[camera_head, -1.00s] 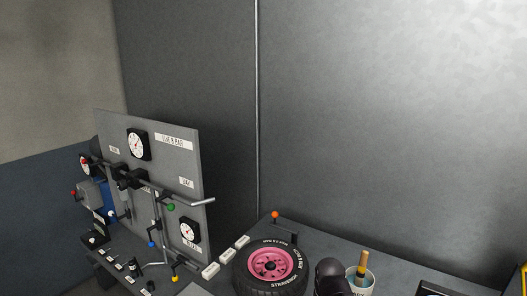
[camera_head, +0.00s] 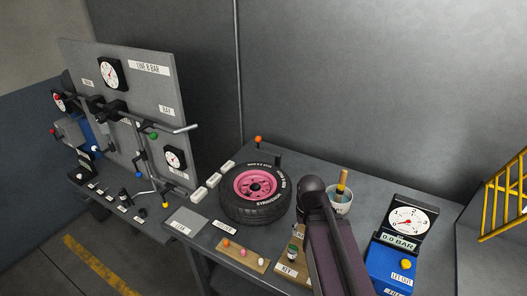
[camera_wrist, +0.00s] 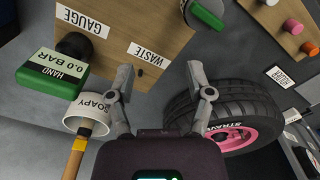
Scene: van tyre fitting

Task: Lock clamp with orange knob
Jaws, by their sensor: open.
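The clamp's orange knob (camera_head: 258,139) tops a thin dark upright behind the tyre, at the back edge of the bench in the head view. A short dark post (camera_head: 278,159) stands just right of it. The tyre (camera_head: 255,207), with a pink rim, lies flat on the bench in front of the clamp and hides its lower part. It also shows at the right of the wrist view (camera_wrist: 225,110). My gripper (camera_wrist: 160,72) is open and empty in the wrist view, its fingers spread above the bench between the soapy pot and the tyre. I cannot make out the orange knob there.
A soapy pot (camera_head: 339,202) with a brush stands right of the tyre; a gauge (camera_head: 407,220) and blue box (camera_head: 393,270) stand farther right. A wooden strip (camera_head: 243,256) with coloured caps lies in front. The gauge panel (camera_head: 135,85) is at left. A wooden board (camera_wrist: 130,30) lies below my gripper.

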